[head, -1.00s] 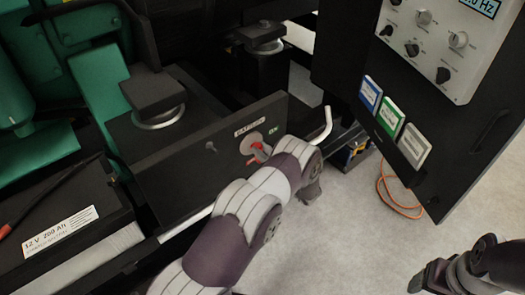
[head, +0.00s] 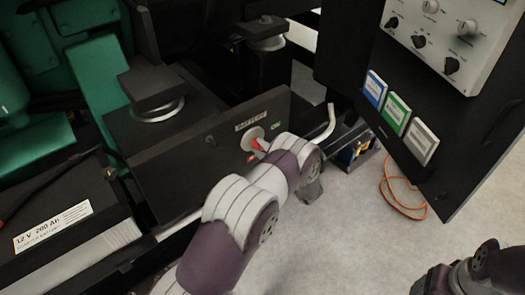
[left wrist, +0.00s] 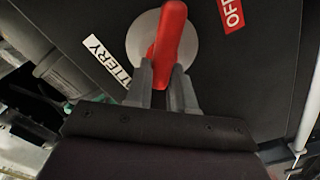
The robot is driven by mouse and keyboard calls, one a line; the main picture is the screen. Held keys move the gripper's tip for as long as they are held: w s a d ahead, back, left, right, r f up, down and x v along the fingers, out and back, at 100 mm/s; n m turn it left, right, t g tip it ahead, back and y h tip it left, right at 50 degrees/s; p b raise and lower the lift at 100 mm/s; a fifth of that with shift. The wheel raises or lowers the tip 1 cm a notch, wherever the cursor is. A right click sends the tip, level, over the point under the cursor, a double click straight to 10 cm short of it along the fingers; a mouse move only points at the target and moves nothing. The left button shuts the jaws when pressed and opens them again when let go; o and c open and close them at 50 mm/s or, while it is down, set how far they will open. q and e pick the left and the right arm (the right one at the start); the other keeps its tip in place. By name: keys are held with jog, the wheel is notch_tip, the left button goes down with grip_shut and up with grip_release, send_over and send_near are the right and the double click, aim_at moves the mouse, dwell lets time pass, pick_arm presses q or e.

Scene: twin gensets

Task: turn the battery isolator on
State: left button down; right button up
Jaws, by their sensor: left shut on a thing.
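The battery isolator is a red handle (head: 260,144) on a pale round disc (head: 251,137), set on a dark panel (head: 190,165) of the genset. A BATTERY label is above it, a green ON label (head: 276,125) to its right and a red OFF label (head: 252,157) below. In the left wrist view, the red handle (left wrist: 170,42) stands between the two fingers of my left gripper (left wrist: 164,86), which is shut on it. The OFF label (left wrist: 231,13) is at upper right there. In the head view my left wrist hides most of the fingers. My right gripper (head: 432,282) is at the lower right, its jaws unclear.
A white bent rail (head: 331,120) sticks up just right of the panel. A 12 V battery (head: 85,245) is at lower left. A dark cabinet (head: 465,165) with knobs and cards stands at right. An orange cable (head: 390,195) lies on the open grey floor.

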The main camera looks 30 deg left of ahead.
pick_arm(q)
jog(key=n+b, duration=0.2)
jog(key=n, duration=0.1)
jog(key=n+b, duration=0.1)
jog(key=n, duration=0.1)
jog(key=shift+s+a+f, duration=0.1)
jog(key=shift+a+f, duration=0.05)
jog(key=shift+f, duration=0.1)
jog(key=shift+n+b, duration=0.75)
jog(key=shift+n, duration=0.95)
jog(key=c, duration=1)
grip_release()
jog(key=shift+o, duration=0.2)
jog(key=shift+f, duration=0.15)
jog(key=p+v, duration=0.1)
jog(key=v, duration=1.1)
jog(key=shift+s+d, duration=0.2)
jog(key=shift+d, duration=0.05)
